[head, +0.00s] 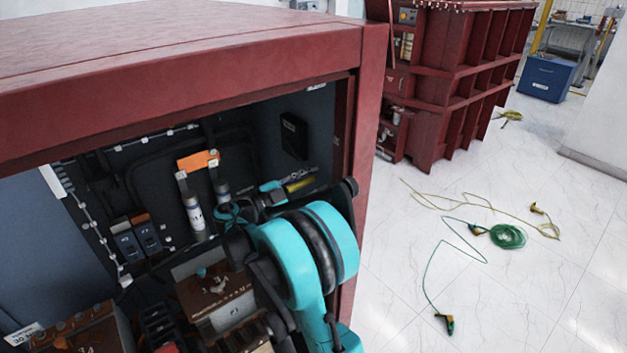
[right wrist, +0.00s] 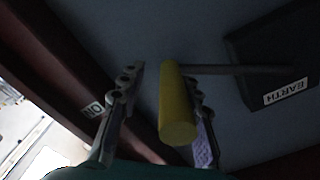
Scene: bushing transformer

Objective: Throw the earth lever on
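The earth lever has a yellow cylindrical handle (right wrist: 175,105) on a thin grey rod, which runs to a dark box marked EARTH (right wrist: 285,88) in the right wrist view. In the head view the yellow handle (head: 300,184) is inside the red cabinet, below the black box (head: 293,135). My right gripper (right wrist: 160,110) is open with the handle between its fingers. The handle is close to the right-hand finger, with a gap to the left-hand one; contact is unclear. In the head view my arm partly hides this gripper (head: 288,188). My left gripper is not in view.
An ON label (right wrist: 94,109) is on the panel left of the handle. The red cabinet's frame (head: 368,120) stands close beside my arm. Inside are an orange block (head: 198,160) and other switchgear. Cables (head: 508,236) lie on the open floor at right.

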